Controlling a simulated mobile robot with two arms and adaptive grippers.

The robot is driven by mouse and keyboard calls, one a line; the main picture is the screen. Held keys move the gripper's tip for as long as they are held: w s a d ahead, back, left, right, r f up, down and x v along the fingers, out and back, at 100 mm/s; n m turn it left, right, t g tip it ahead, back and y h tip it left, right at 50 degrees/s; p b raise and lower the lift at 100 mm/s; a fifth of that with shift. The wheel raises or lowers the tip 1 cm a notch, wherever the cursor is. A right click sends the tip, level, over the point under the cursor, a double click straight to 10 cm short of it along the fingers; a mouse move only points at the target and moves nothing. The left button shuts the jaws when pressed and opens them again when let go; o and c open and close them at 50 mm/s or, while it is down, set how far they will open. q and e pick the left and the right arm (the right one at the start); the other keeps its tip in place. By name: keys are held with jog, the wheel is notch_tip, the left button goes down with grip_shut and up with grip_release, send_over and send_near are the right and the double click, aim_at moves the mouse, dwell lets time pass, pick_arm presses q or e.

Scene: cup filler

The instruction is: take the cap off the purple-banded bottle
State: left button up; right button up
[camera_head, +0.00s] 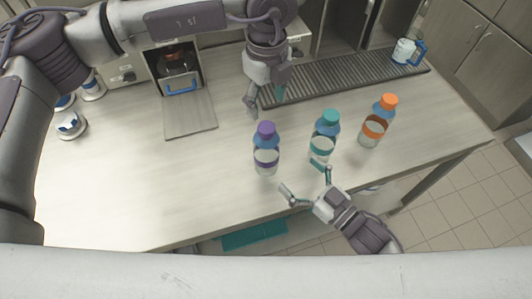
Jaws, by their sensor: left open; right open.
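The purple-banded bottle (267,143) stands upright on the counter, with its purple cap (265,128) on top. My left gripper (265,102) is open and empty, pointing down behind the bottle and apart from its cap. My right gripper (305,177) is open and empty at the front edge of the counter, to the lower right of the bottle. Its fingers are spread and apart from the purple-banded bottle.
A teal-banded bottle (325,131) stands close behind my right gripper's upper finger. An orange-banded bottle (376,125) stands farther right. A ridged drain tray (335,80) bears a cup (404,51) at its right end. The left counter is mostly clear.

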aim_at(267, 145)
pick_arm(q)
jog(key=shift+w, duration=0.1)
pick_arm(e)
jog(key=x, duration=1.1)
jog(key=shift+w+a, duration=0.15)
